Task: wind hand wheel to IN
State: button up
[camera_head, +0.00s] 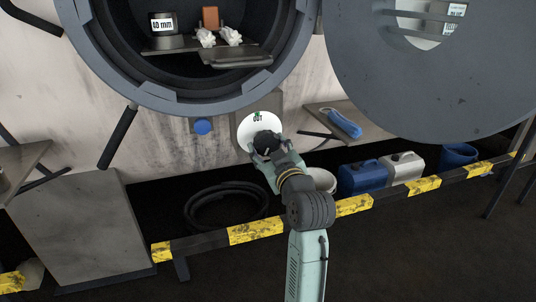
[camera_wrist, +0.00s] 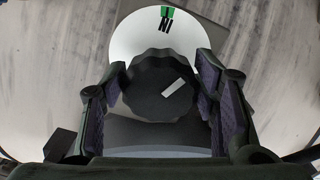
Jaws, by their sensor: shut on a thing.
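The hand wheel is a black scalloped knob (camera_wrist: 150,92) on a white round dial plate (camera_head: 247,124), below the large round opening. My gripper (camera_wrist: 163,100) has one finger on each side of the knob and is shut on it; in the head view the gripper (camera_head: 268,150) covers much of the knob. A white bar on the knob's face slants toward the upper right in the wrist view. Above the knob, the dial (camera_wrist: 140,38) carries a green mark and black lettering that looks like an inverted IN. The lettering is too small to read surely in the head view.
A round vessel opening (camera_head: 190,95) and a big grey door (camera_head: 430,75) are above. A blue button (camera_head: 203,126) sits left of the dial. A shelf with a blue tool (camera_head: 343,122) is at right. A yellow-black rail (camera_head: 255,231) runs below, with canisters (camera_head: 362,178) and a coiled hose (camera_head: 225,205) behind it.

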jog(key=n+b, duration=0.2)
jog(key=n, duration=0.2)
jog(key=shift+d+b, duration=0.2)
jog(key=shift+b, duration=0.15)
jog(key=shift+r+n+b, duration=0.15)
jog(key=shift+n+b, duration=0.8)
jog(key=shift+n, duration=0.85)
jog(key=o, duration=1.2)
jog(key=shift+c, duration=0.2)
jog(key=v, duration=1.2)
jog(key=shift+r, duration=0.1)
